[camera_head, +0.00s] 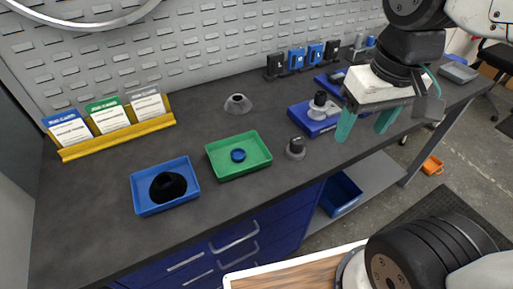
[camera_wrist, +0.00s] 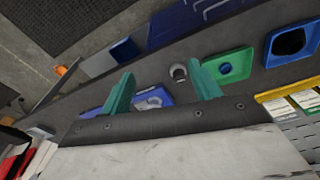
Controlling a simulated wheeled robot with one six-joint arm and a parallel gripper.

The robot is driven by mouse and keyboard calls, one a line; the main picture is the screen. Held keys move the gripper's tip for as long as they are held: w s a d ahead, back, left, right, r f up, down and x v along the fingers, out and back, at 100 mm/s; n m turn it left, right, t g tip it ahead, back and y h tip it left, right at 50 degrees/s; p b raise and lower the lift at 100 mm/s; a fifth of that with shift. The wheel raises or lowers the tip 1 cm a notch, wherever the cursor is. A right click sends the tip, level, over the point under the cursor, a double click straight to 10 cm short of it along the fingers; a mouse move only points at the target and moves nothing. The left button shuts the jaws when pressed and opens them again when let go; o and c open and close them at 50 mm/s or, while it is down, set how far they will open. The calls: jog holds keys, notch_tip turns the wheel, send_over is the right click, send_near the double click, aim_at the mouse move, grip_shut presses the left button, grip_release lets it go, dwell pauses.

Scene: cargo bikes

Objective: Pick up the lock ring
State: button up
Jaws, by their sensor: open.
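A small blue ring-like part (camera_head: 238,155) lies in a green tray (camera_head: 264,150) on the dark bench; I cannot tell for sure that it is the lock ring. It also shows in the wrist view (camera_wrist: 225,68). A short grey round part with a dark top (camera_head: 296,148) stands on the bench right of the green tray. It shows in the wrist view (camera_wrist: 179,72) between my fingers' directions. My gripper (camera_head: 366,130) has two teal fingers spread apart with nothing between them. It hangs above the bench's right part, right of both parts and apart from them.
A blue tray (camera_head: 137,196) holds a black round thing (camera_head: 168,186). A grey cone (camera_head: 238,104) stands behind the green tray. A blue block (camera_head: 308,122) carries a grey-and-black part. A yellow card rack (camera_head: 120,142) stands left. The front bench edge has free room.

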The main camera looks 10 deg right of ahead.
jog(key=w+a+f+n, duration=0.1)
jog(key=w+a+f, duration=0.1)
jog(key=w+a, duration=0.3)
jog(key=n+g, duration=0.1)
jog(key=n, duration=0.2)
send_over(238, 153)
jog(key=f, duration=1)
jog(key=shift+s+d+f, duration=0.1)
jog(key=shift+s+d, duration=0.1)
jog(key=shift+s, duration=0.05)
jog(key=shift+a+f, duration=0.15)
jog(key=shift+f, duration=0.25)
jog(key=f, duration=0.7)
jog(key=shift+w+f, duration=0.1)
jog(key=shift+w, duration=0.15)
jog(key=c, duration=1.1)
